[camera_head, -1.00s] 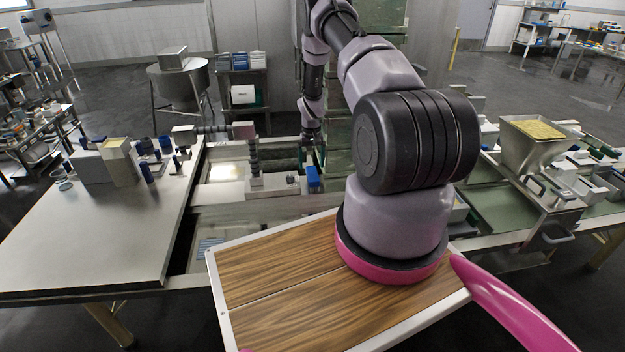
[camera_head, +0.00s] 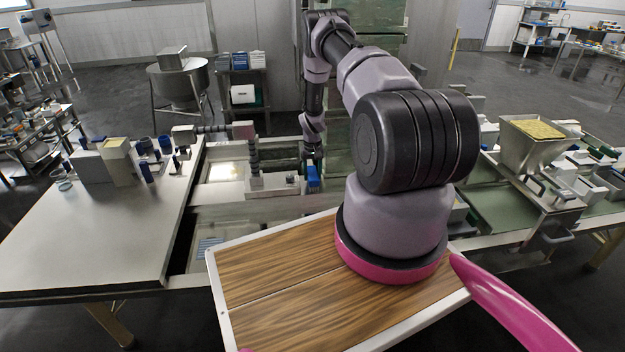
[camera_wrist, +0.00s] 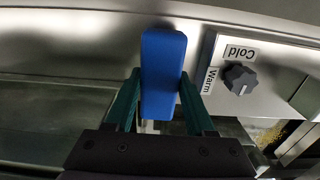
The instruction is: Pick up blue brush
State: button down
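The blue brush (camera_wrist: 163,72) stands out as a blue block in the wrist view, between the two green fingers of my gripper (camera_wrist: 160,98). In the head view the blue brush (camera_head: 313,176) is on the metal sink counter, in front of a short post. My gripper (camera_head: 313,160) is right at it from above, and my arm hides part of the area.
A metal panel with a dark knob (camera_wrist: 240,79), labelled Cold and Warm, lies right of the brush. A grey table (camera_head: 100,225) with bottles and boxes stands at left. A hopper (camera_head: 528,150) stands at right.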

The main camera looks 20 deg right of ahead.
aim_at(313, 172)
jog(key=shift+r, duration=0.1)
notch_tip(313, 172, up, 10)
jog(key=shift+f, duration=0.1)
dwell(0.4)
